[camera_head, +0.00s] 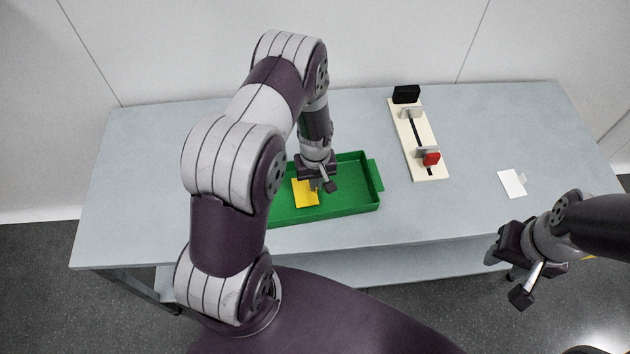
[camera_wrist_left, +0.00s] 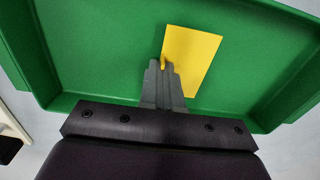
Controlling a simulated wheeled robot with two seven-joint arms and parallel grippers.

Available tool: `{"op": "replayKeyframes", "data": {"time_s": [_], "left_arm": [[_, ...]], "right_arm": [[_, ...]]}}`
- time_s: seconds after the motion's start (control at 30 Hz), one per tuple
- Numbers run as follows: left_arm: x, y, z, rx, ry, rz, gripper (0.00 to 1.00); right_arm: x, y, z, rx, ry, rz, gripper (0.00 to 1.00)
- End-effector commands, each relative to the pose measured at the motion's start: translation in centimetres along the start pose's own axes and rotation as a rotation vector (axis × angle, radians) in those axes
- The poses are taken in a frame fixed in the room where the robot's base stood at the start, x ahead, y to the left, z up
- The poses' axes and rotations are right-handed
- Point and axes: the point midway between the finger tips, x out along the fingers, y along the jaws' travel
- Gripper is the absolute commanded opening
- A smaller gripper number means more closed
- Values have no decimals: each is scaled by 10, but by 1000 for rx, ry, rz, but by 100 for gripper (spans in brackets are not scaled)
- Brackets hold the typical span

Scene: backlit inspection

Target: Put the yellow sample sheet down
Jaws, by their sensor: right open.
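The yellow sample sheet (camera_head: 305,193) is inside the green tray (camera_head: 345,211), in its left part. My left gripper (camera_head: 321,187) reaches down into the tray. Its fingers (camera_wrist_left: 164,68) are close together on the sheet's tab. I cannot tell whether the sheet touches the floor or is just above it. My right gripper (camera_head: 516,284) is open and empty, off the table's front edge at the right.
A cream fixture (camera_head: 422,150) with a black block (camera_head: 406,94) and a red part (camera_head: 431,158) stands right of the tray. A white sheet (camera_head: 512,183) with a tab lies further right. The grey table (camera_head: 140,170) is clear at the left.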

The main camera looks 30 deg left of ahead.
Motion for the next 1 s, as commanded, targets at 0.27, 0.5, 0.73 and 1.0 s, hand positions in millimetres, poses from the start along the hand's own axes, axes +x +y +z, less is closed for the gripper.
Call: {"op": "replayKeyframes", "data": {"time_s": [0.27, 0.5, 0.73, 1.0], "left_arm": [[11, 1, -1, 0, 2, 1, 0], [14, 1, 0, 0, 2, 1, 22], [14, 1, 0, 0, 2, 1, 28], [-9, 2, -2, 0, 5, 3, 28]], "right_arm": [[-1, 0, 0, 0, 0, 0, 43], [1, 0, 0, 0, 0, 0, 43], [1, 0, 0, 0, 0, 0, 43], [0, 0, 0, 0, 0, 0, 43]]}}
